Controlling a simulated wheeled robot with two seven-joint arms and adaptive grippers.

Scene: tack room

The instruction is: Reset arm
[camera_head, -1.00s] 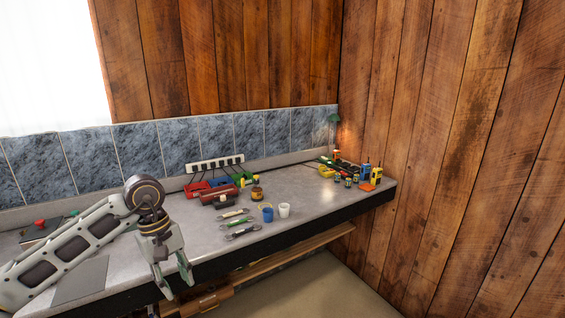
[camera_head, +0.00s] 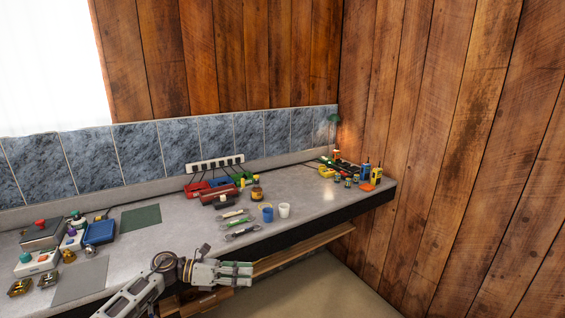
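My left gripper (camera_head: 238,274) is low in the middle of the head view, at the front edge of the workbench (camera_head: 180,235). Its arm comes in from the bottom left and its fingers point right. The fingers look parted, with nothing seen between them. The gripper is apart from the objects on the bench. My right gripper is not in view.
A white cup (camera_head: 284,210), a blue cup (camera_head: 267,213) and hand tools (camera_head: 238,224) lie on the bench. A power strip (camera_head: 215,164) is at the back. Bottles (camera_head: 365,171) stand right. Devices and a blue tray (camera_head: 99,232) are left. A wooden rail (camera_head: 300,249) runs below the bench.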

